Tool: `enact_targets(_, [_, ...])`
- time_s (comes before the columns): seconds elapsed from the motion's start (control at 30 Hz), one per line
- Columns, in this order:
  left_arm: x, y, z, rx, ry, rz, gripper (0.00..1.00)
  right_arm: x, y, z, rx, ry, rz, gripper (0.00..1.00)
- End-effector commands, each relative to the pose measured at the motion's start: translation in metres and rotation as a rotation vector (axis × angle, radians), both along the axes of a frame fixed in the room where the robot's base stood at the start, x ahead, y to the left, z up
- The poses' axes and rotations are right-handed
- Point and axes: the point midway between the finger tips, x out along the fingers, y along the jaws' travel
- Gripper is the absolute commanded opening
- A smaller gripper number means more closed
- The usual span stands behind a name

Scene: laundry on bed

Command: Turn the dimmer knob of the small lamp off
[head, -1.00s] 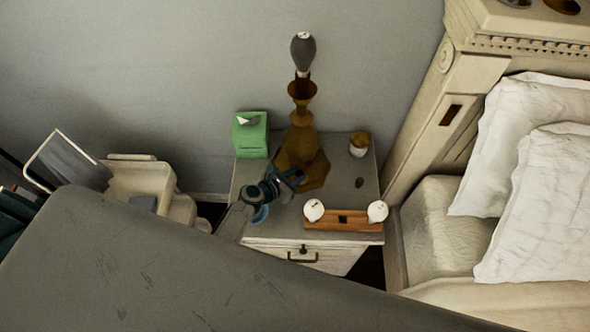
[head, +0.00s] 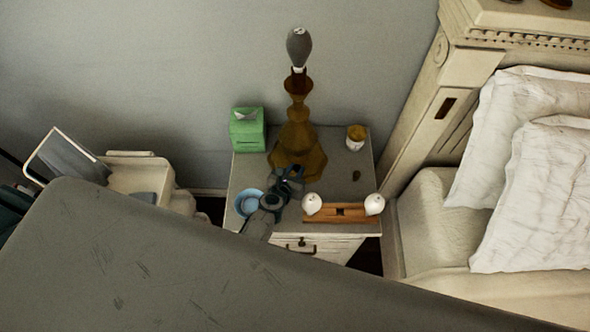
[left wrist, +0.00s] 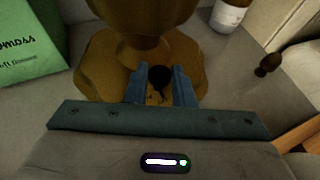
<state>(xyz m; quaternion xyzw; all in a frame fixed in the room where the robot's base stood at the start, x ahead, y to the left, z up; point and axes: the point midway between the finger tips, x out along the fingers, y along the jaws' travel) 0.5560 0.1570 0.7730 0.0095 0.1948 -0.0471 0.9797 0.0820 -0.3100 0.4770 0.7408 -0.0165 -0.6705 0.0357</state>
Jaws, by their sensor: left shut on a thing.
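The small lamp (head: 300,133) stands upright on the nightstand, with a faceted brown base and a dark grey bulb that shows no glow. Its round black dimmer knob (left wrist: 160,77) is at the front of the base in the left wrist view. My left gripper (head: 290,176) is at the front foot of the lamp in the head view. In the left wrist view its two blue-grey fingers (left wrist: 159,84) stand on either side of the knob and are shut on it. The gripper hides the knob in the head view. My right gripper is not in view.
On the nightstand (head: 343,190) are a green tissue box (head: 247,130), a small jar (head: 356,137), a blue bowl (head: 248,203), a small dark object (head: 356,176) and a wooden holder (head: 341,214) with two white round pieces. The bed's pillows (head: 530,190) are right.

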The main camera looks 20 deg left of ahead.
Motion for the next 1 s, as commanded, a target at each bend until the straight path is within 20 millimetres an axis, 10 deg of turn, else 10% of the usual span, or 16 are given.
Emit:
enact_targets(0.17, [0.0, 0.0, 0.0, 0.0, 0.001, 0.0, 0.0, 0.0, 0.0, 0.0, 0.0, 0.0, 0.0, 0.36])
enact_targets(0.2, [0.0, 0.0, 0.0, 0.0, 0.001, 0.0, 0.24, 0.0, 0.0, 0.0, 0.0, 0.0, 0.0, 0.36])
enact_targets(0.3, [0.0, 0.0, 0.0, 0.0, 0.0, -0.001, 0.42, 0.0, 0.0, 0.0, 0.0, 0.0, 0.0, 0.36])
enact_targets(0.67, [-0.005, 0.0, 0.002, 0.001, 0.001, -0.001, 0.42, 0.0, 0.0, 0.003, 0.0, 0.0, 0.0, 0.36])
enact_targets(1.0, [-0.063, 0.006, 0.026, 0.0, 0.002, -0.001, 0.42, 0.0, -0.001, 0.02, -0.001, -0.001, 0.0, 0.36])
